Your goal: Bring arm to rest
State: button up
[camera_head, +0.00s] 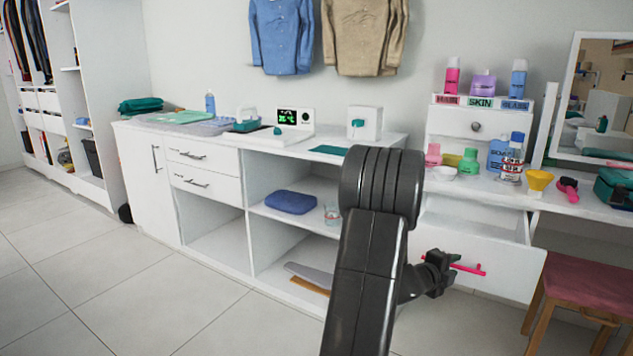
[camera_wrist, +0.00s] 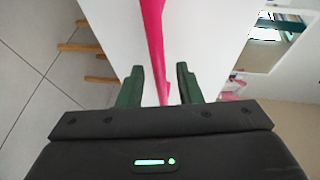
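My dark arm rises through the middle of the head view. My gripper (camera_head: 440,272) is at the pink handle (camera_head: 468,268) on the white front of a drawer (camera_head: 510,263). The drawer stands pulled out below the dressing table. In the wrist view, my gripper (camera_wrist: 160,70) has its two fingers apart, and the pink handle (camera_wrist: 154,45) runs between them. A gap shows between the handle and each finger. The gripper holds nothing that I can see. Whether the fingertips reach past the bar cannot be told.
A stool with a pink seat (camera_head: 590,277) stands right of the drawer. The dressing table (camera_head: 508,190) bears bottles, a yellow cup (camera_head: 539,181) and a mirror (camera_head: 603,100). A long white cabinet (camera_head: 205,177) with open shelves stands left of my arm. Tiled floor at the left is clear.

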jog(key=shift+w+d+f, duration=0.1)
jog(key=shift+w+d, duration=0.15)
jog(key=shift+d, duration=0.1)
jog(key=shift+w+d, duration=0.1)
jog(key=shift+w, duration=0.1)
